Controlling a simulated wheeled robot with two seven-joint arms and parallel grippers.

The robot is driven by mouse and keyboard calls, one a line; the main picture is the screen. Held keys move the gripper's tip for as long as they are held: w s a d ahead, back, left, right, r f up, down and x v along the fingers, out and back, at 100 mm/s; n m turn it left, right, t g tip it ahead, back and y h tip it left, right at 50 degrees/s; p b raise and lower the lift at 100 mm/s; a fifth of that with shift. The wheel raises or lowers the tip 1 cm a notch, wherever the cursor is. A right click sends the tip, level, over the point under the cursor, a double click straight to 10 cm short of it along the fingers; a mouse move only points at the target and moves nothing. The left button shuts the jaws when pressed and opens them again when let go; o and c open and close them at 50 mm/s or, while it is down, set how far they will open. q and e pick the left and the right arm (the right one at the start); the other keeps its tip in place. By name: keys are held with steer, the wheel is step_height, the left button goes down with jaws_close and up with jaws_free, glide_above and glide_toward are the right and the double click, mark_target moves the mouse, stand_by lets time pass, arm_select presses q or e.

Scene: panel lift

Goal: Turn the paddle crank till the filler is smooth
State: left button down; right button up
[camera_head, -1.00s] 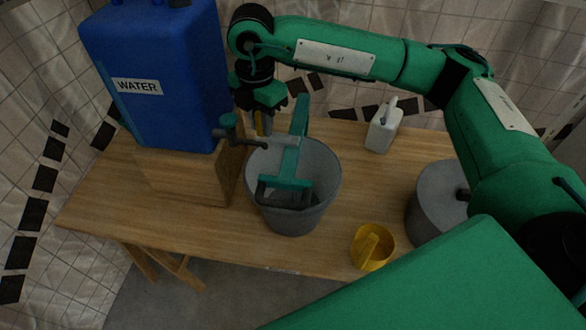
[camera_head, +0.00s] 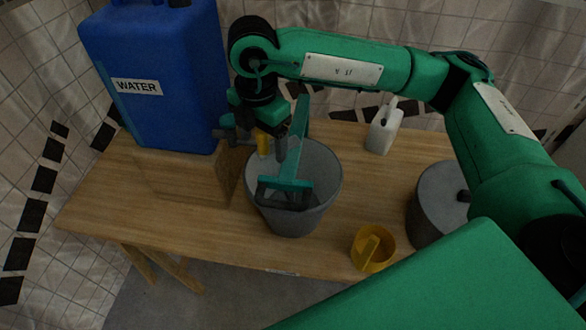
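The grey bucket (camera_head: 325,180) stands on the table, with a teal frame (camera_head: 291,160) across its mouth. The dark filler (camera_head: 290,201) inside is mostly hidden, so its surface cannot be judged. My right gripper (camera_head: 264,128) points down over the bucket's back left rim. The yellow crank handle (camera_head: 263,144) shows at its fingertips, and the gripper appears shut on it. The crank arm and paddle are hidden behind the gripper and frame. My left gripper is not in view.
A blue water container (camera_head: 165,60) stands on a wooden block (camera_head: 185,178) left of the bucket, its tap (camera_head: 226,134) close to my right gripper. A yellow scoop cup (camera_head: 373,250), a white bottle (camera_head: 384,130) and a grey drum (camera_head: 428,205) are to the right.

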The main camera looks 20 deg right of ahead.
steer(key=shift+o, duration=1.1)
steer(key=shift+r+p, duration=0.85)
steer(key=shift+r, duration=0.9)
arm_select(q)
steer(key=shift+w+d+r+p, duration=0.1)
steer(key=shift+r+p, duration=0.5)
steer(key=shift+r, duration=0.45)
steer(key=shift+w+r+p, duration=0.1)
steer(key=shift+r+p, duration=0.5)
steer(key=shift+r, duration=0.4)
arm_select(e)
steer(key=shift+r, duration=2.8)
